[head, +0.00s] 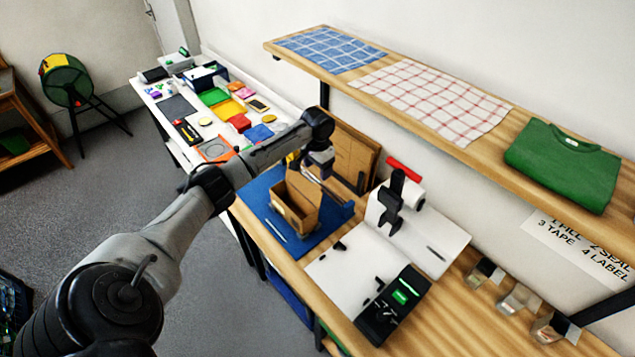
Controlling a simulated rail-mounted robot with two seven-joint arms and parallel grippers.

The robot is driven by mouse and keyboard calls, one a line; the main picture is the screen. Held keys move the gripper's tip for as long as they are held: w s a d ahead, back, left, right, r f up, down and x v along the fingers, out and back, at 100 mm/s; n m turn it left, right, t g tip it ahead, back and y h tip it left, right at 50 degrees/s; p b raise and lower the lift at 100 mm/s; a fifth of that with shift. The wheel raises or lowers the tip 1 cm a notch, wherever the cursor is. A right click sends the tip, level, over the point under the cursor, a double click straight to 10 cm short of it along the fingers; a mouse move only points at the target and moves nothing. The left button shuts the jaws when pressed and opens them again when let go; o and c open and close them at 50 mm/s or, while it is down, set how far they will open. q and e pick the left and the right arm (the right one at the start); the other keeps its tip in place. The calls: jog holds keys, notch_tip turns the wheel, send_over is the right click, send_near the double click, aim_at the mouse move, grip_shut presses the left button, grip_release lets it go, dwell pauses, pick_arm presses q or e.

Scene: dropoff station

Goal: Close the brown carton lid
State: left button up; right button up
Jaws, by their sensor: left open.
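The brown carton (291,211) stands on a blue mat (262,190) on the wooden bench. Its lid (303,188) stands up, so the carton is open. My left arm comes in from the left, and my left gripper (322,176) is above and behind the carton, close to the raised lid. The left gripper is open. I cannot tell whether it touches the lid. The fingertips are small and partly hidden by the lid. My right gripper is not in view.
Flat brown cardboard (350,150) leans behind the carton. A white board with a black device (392,305) and a tape dispenser (392,190) stand to the right. A wooden shelf (400,68) with cloths and a green shirt (563,165) overhangs the bench. A cluttered white table (150,105) lies beyond.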

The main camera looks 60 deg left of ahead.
aim_at(317, 185)
pick_arm(q)
notch_tip(317, 185, down, 7)
jog(key=shift+f, duration=0.15)
dwell(0.4)
grip_shut()
jog(key=shift+d, duration=0.1)
dwell(0.5)
